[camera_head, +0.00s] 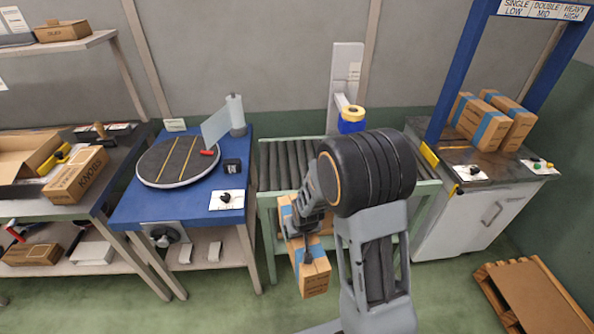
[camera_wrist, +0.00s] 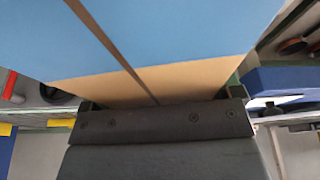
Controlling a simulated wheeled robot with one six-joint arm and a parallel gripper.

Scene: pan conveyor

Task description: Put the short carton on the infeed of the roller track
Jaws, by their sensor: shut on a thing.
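A brown carton with blue tape (camera_head: 314,274) is in my gripper (camera_head: 306,226), in front of the roller track (camera_head: 284,160). The carton hangs tilted, its lower end below the track's front rail. In the wrist view its blue and brown face (camera_wrist: 150,50) fills the top, close against my gripper (camera_wrist: 155,110). My gripper is shut on it; my arm hides part of the carton and the right part of the track. The visible rollers on the left are bare. I cannot tell which end is the infeed.
A blue table (camera_head: 240,195) with a round turntable (camera_head: 180,160) stands left of the track. On the right, two taped cartons (camera_head: 478,122) sit on a bench under a blue frame (camera_head: 462,70). A blue and yellow tape roll (camera_head: 351,118) is behind the track. A pallet (camera_head: 535,295) lies at lower right.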

